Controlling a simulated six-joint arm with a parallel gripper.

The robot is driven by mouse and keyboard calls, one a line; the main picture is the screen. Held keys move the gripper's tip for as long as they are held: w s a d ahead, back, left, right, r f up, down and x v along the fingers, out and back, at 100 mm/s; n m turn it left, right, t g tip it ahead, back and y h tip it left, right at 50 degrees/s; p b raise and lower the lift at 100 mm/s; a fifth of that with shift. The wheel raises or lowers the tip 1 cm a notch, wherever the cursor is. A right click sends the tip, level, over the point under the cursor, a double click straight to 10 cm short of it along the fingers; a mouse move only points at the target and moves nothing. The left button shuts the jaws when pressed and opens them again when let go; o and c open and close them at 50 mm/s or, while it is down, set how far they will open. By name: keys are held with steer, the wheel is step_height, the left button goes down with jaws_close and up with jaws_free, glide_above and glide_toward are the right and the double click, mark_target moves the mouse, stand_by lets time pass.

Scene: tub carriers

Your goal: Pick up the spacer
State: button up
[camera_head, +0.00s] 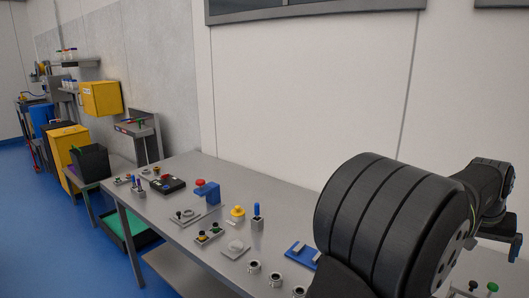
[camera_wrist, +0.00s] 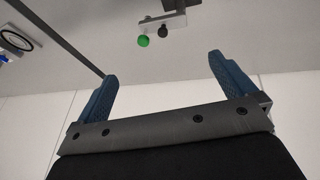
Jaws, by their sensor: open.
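I cannot tell for sure which thing is the spacer. Several small silver ring-shaped parts stand in a row near the table's front edge in the head view, among them one ring (camera_head: 254,267), a second ring (camera_head: 276,280) and a third ring (camera_head: 299,291) beside my dark arm. My gripper (camera_wrist: 162,67) shows in the wrist view with its two blue fingers wide apart and nothing between them.
A green knob (camera_wrist: 143,41) and a black knob (camera_wrist: 166,31) show above the fingers in the wrist view. My arm hides the table's right part.

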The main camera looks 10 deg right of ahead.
stand_by(0.4)
steer(key=c, duration=1)
steer(key=s+a+f+m, duration=0.4)
steer(key=a+f, duration=0.4)
steer(key=x, duration=1.1)
steer(key=shift+w+a+f, duration=0.15)
steer(key=shift+w+a, duration=0.1)
steer(key=shift+w, duration=0.05)
steer(key=shift+w+x, duration=0.2)
steer(key=shift+x, duration=0.8)
steer(key=shift+w+x, duration=0.15)
steer(key=shift+x, duration=0.9)
steer(key=shift+w+x, duration=0.2)
steer(key=shift+x, duration=0.8)
